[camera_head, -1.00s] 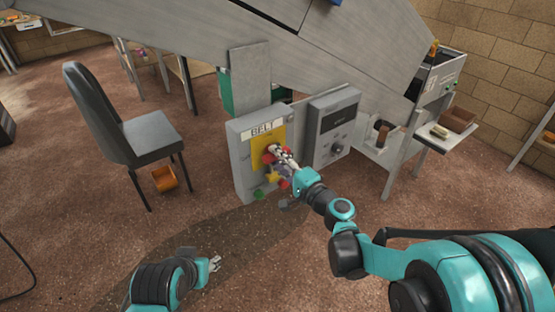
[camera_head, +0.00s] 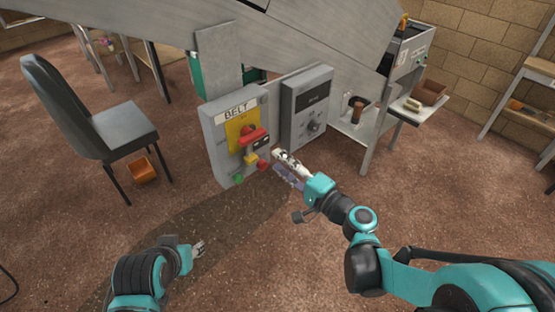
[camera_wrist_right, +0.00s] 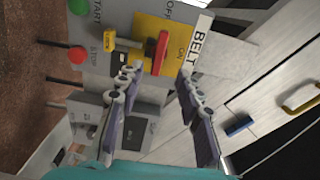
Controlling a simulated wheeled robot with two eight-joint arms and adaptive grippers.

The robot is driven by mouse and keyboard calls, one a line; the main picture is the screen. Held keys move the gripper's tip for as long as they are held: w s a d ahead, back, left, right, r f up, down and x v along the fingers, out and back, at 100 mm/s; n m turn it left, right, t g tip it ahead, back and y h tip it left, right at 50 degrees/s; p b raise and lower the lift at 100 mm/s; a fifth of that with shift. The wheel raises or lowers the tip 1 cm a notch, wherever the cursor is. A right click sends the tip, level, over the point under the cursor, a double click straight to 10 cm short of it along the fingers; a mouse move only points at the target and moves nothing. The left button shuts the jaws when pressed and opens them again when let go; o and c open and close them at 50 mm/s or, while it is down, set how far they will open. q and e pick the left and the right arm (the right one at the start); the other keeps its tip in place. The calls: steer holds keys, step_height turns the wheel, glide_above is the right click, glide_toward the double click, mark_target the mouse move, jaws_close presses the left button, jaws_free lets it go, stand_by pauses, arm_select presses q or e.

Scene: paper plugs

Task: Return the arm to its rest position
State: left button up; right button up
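My right gripper (camera_head: 277,164) is in front of the grey BELT switch box (camera_head: 218,150), just right of its controls and apart from them. In the right wrist view its two fingers (camera_wrist_right: 160,100) are spread with nothing between them. The red switch handle (camera_head: 254,135) sits on the yellow plate (camera_head: 235,128); the handle also shows in the wrist view (camera_wrist_right: 162,52) beside the OFF and ON lettering. My left gripper (camera_head: 199,248) is low at the bottom left, over the floor, too small to judge its fingers.
A green START button (camera_wrist_right: 78,7), a red STOP button (camera_wrist_right: 76,55) and a yellow part (camera_wrist_right: 108,37) are on the box. A grey control panel (camera_head: 303,112) stands to its right. A dark chair (camera_head: 95,125) and an orange bin (camera_head: 145,170) are at left. Floor is free in front.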

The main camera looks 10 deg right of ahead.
stand_by(0.3)
steer(key=s+f+n+g+h, duration=0.3)
steer(key=s+f+n+g, duration=0.2)
steer(key=s+f+n, duration=0.15)
steer(key=s+d+f+n+g+h, duration=0.2)
steer(key=s+d+n+h, duration=0.2)
steer(key=s+d+h, duration=0.3)
steer(key=s+d, duration=0.3)
steer(key=shift+s+d+f+g+h, duration=0.2)
steer(key=shift+d+f+g+h, duration=0.1)
steer(key=shift+d+f, duration=0.1)
